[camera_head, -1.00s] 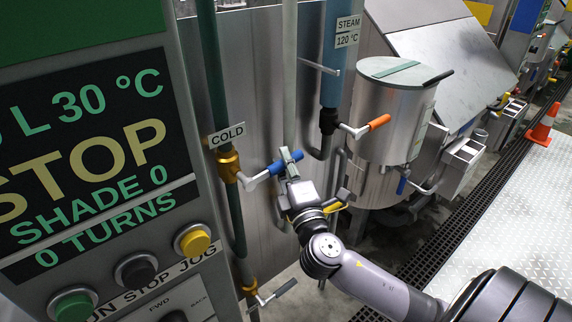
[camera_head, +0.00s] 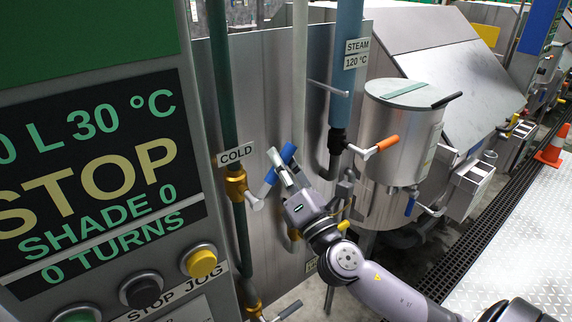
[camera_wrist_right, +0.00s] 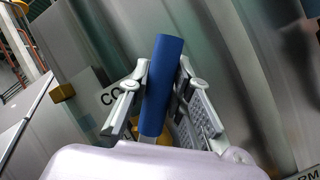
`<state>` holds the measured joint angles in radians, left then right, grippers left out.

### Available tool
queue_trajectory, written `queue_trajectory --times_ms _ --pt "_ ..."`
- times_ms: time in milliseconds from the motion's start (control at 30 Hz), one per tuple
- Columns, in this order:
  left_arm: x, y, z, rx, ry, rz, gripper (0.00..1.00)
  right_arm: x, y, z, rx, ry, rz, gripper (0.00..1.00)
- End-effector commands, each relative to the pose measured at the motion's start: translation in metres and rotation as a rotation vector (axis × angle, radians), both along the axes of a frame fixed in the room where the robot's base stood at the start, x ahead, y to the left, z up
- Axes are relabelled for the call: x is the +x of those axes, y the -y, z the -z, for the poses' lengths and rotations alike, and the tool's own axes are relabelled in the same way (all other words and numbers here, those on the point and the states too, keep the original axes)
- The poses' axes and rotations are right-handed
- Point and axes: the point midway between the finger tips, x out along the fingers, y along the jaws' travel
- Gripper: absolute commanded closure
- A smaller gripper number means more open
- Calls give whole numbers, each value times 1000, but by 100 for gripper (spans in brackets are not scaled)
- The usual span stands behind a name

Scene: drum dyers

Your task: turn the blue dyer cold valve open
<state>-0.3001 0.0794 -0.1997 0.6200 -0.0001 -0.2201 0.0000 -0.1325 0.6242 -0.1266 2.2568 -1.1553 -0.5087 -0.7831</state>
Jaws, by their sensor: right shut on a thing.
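The cold valve has a brass body (camera_head: 236,184) on a dark green pipe, under the COLD label (camera_head: 235,154). Its pale lever (camera_head: 255,203) carries a blue handle (camera_head: 288,153), which slants up to the right. My right gripper (camera_head: 279,170) is shut around the handle's middle and hides part of it. In the right wrist view the blue handle (camera_wrist_right: 160,85) stands nearly upright between the two fingers of my right gripper (camera_wrist_right: 158,92). My left gripper is not in view.
The control panel (camera_head: 100,150), reading STOP, fills the left side. The steam valve's orange handle (camera_head: 388,143) and a steel tank (camera_head: 398,125) stand right of my gripper. Another lever (camera_head: 288,311) sits low on the green pipe. An orange cone (camera_head: 551,147) stands far right.

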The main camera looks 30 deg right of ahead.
Motion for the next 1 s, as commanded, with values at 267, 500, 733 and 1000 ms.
queue_trajectory --times_ms 267,500,733,1000 --pt "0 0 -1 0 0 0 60 0 -6 -4 -77 4 -1 100" --pt "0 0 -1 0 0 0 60 0 -7 -4 -87 5 -1 100" --pt "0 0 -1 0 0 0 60 0 -7 -4 -85 4 -1 100" --pt "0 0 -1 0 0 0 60 -1 -7 -4 -84 5 -1 63"
